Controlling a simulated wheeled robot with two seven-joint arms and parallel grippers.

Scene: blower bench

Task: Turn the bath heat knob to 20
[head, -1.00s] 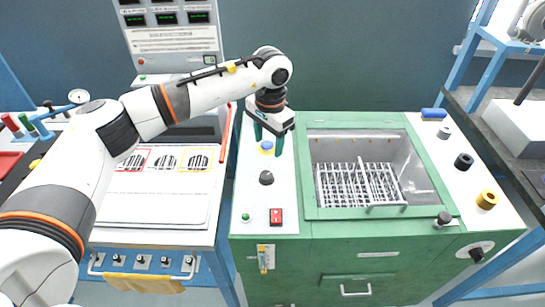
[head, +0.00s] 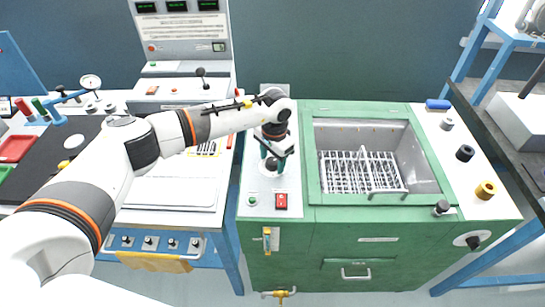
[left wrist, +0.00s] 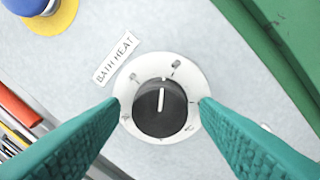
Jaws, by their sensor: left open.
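The bath heat knob (left wrist: 160,118) is a round black knob with a white pointer line, set on a white dial plate (left wrist: 190,80) with small marks. Its pointer aims almost straight up in the left wrist view; the marks are too small to read. A "BATH HEAT" label (left wrist: 116,58) sits beside it. The knob also shows in the head view (head: 271,164). My left gripper (left wrist: 160,102) is open, with one teal finger on each side of the knob. I cannot tell whether the fingers touch it. My right gripper is not in view.
A blue button on a yellow ring (left wrist: 45,10) is near the knob. A red switch (head: 281,201) and green button (head: 252,201) sit at the panel's front. The sunken bath's green rim (head: 312,185) is to the right, with a wire basket (head: 357,172) inside.

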